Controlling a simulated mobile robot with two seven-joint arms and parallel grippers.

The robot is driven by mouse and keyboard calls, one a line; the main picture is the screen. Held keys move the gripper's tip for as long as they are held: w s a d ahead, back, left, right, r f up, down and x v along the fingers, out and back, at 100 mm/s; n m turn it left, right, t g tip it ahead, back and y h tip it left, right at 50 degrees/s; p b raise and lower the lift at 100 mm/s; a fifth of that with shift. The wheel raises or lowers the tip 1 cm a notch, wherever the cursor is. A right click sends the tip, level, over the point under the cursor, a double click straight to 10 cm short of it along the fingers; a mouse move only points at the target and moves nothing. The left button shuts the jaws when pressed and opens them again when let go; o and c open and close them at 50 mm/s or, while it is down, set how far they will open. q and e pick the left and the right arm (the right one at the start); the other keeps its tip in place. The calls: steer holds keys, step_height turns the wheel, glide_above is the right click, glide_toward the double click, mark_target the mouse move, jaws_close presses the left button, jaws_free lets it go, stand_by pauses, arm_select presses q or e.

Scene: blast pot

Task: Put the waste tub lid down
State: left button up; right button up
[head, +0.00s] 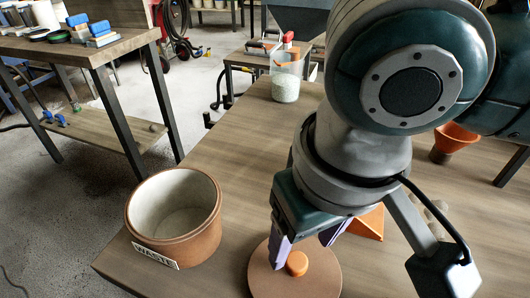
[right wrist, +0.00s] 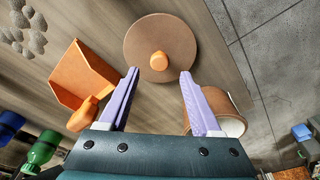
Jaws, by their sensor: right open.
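The waste tub lid (head: 318,278) is a flat brown disc with an orange knob (head: 297,263). It lies on the wooden table near the front edge, and it shows whole in the right wrist view (right wrist: 160,32). The waste tub (head: 172,218) is brown, open and empty, with a "WASTE" label, and stands left of the lid. My right gripper (head: 305,240) is above the lid. In the right wrist view its two purple fingers (right wrist: 158,75) are apart with nothing between them, and the knob is just beyond the tips. My left gripper is not in view.
An orange scoop (head: 368,222) lies beside the lid, partly behind my right gripper. A clear container (head: 286,80) with pale grains stands at the far end of the table. An orange funnel (head: 454,138) is at the right. The table between tub and container is clear.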

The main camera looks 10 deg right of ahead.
steer(key=s+a+r+n+t+y+p, duration=0.1)
steer(key=s+a+r+y+p, duration=0.15)
steer(key=s+a+r, duration=0.2)
steer(key=s+d+f+h, duration=0.1)
steer(key=s+d, duration=0.2)
steer(key=d, duration=0.4)
steer(key=s+d+f+m+h+b, duration=0.1)
steer(key=s+d, duration=0.3)
steer(key=d, duration=0.2)
steer(key=shift+d+f+t+h, duration=0.15)
steer(key=shift+d+t+h, duration=0.2)
steer(key=shift+t, duration=0.05)
